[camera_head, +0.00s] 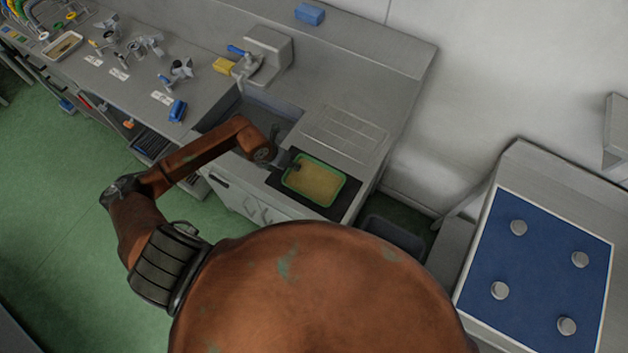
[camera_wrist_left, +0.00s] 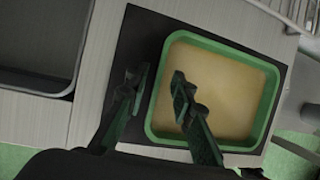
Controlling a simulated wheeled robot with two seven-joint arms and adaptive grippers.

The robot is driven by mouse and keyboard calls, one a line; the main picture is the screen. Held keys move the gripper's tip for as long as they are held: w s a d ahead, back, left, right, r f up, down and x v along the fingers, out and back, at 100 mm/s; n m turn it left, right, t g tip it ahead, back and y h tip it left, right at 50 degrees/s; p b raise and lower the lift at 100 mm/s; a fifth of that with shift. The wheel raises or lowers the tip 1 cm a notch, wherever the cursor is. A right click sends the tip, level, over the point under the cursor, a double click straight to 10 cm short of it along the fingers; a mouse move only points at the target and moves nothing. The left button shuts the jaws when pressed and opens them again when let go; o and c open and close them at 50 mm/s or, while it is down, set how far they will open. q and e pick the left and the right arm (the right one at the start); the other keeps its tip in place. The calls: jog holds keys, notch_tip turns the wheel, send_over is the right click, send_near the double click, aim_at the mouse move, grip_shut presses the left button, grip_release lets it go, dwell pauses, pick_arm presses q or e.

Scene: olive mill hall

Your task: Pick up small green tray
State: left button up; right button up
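The small green tray (camera_head: 331,199) has a green rim and a yellowish-tan inside. It lies flat on a black mat (camera_head: 350,207) at the counter's end in the head view. In the left wrist view the tray (camera_wrist_left: 230,45) fills the right half. My left gripper (camera_wrist_left: 158,84) is open, with one finger over the black mat outside the tray's left rim and the other over the tray's inside. The rim lies between them in the picture; I cannot tell how high the fingers are above it. In the head view my left gripper (camera_head: 288,165) is at the tray's upper left corner, partly hidden. My right gripper is not in view.
A sink (camera_head: 262,122) with a tap is left of the tray. A ribbed drainboard (camera_head: 345,132) lies behind it. Tools and metal parts stand on the counter farther left. A blue panel (camera_head: 540,265) with several grey knobs is at right. A dark bin (camera_head: 395,238) stands below the counter's end.

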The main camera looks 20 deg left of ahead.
pick_arm(q)
jog(key=shift+f, duration=0.2)
jog(key=shift+f, duration=0.1)
jog(key=shift+c, duration=0.4)
grip_shut()
jog(key=shift+w, duration=0.1)
